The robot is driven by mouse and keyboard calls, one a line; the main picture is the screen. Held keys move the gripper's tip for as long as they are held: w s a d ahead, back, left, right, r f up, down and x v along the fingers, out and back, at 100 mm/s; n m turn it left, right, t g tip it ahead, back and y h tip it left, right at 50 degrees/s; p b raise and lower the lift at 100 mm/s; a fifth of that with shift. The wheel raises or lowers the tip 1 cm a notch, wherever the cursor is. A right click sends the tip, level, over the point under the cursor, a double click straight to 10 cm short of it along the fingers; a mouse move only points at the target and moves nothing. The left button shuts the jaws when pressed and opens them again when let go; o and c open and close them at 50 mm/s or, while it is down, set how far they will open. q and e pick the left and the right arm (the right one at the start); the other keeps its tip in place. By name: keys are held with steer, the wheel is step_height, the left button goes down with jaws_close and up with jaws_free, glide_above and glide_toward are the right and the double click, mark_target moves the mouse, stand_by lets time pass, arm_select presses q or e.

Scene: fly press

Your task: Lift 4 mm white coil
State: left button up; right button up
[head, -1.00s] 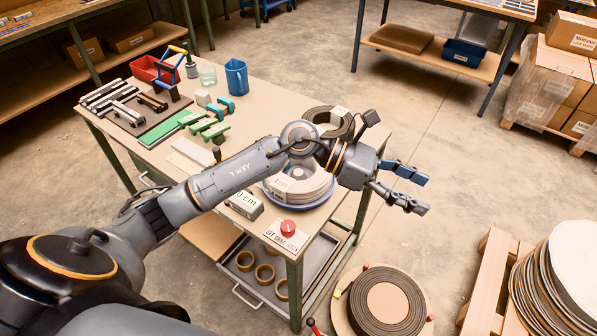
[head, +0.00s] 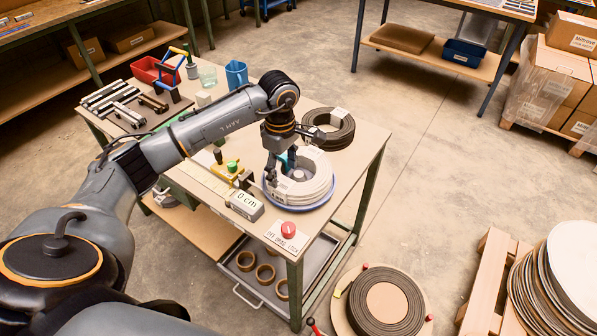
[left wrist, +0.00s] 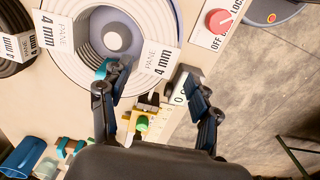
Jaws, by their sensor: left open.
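The white coil (head: 316,188) lies flat on a blue round base at the near right corner of the bench. My left gripper (head: 281,171) is open, pointing down at the left side of the coil. In the left wrist view my left gripper (left wrist: 155,82) has one fingertip over the coil's ring and the other outside its edge. Nothing is held. I cannot tell whether the fingers touch the coil. My right gripper is not in view.
A dark coil (head: 345,135) lies behind the white one. A "0 cm" block (head: 245,205) with a rule and a yellow clamp (head: 232,172) stands to the left. A red knob (head: 288,229) sits at the front corner. A blue jug (head: 236,74) stands farther back.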

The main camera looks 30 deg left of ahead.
mark_target(284, 183)
arm_select(q)
steer(key=shift+f, duration=0.75)
step_height(284, 183, down, 4)
steer(key=shift+w+a+f+p, duration=0.1)
steer(key=shift+w+p, duration=0.05)
steer(key=shift+p, duration=0.8)
steer(key=shift+f, duration=0.55)
jaws_close()
steer(key=shift+w+r, duration=0.1)
steer(key=shift+w, duration=0.05)
